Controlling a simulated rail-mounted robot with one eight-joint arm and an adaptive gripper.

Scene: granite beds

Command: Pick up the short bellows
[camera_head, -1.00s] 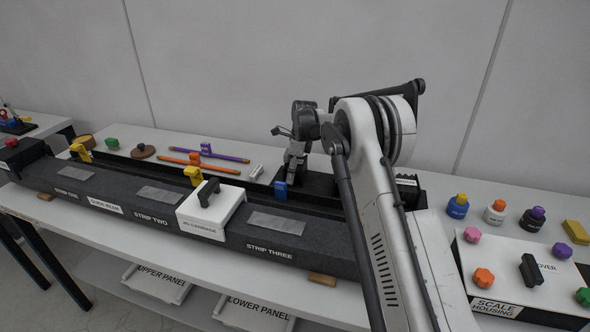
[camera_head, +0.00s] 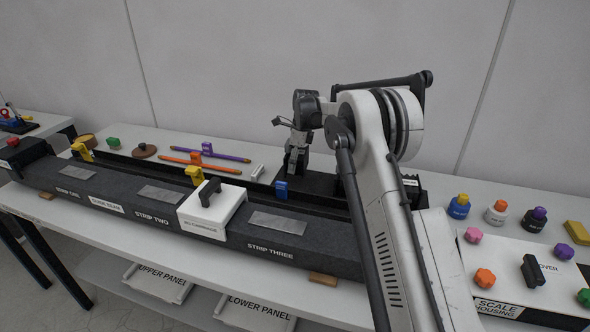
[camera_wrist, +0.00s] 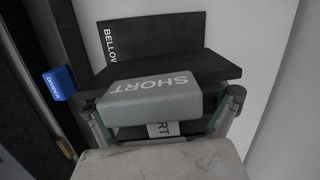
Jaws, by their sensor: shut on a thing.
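The short bellows is a dark piece with a grey block marked SHORT (camera_wrist: 150,92), seen in the wrist view. A wide black plate lies across it, and a second white SHORT label shows below. My gripper (camera_wrist: 166,112) has one finger on each side of the grey block and is shut on it. A black upright panel (camera_wrist: 175,32) marked BELLOWS stands just behind; whether the piece still touches its support is hard to tell. In the head view my gripper (camera_head: 291,172) is behind the granite beam, and the bellows is mostly hidden by my arm.
A blue DIVIDER tab (camera_wrist: 60,83) is close on the left; it also shows in the head view (camera_head: 281,189). The long granite beam (camera_head: 150,212) with a white carriage (camera_head: 211,215) runs in front. Bottles (camera_head: 497,211) and a scale housing stand right.

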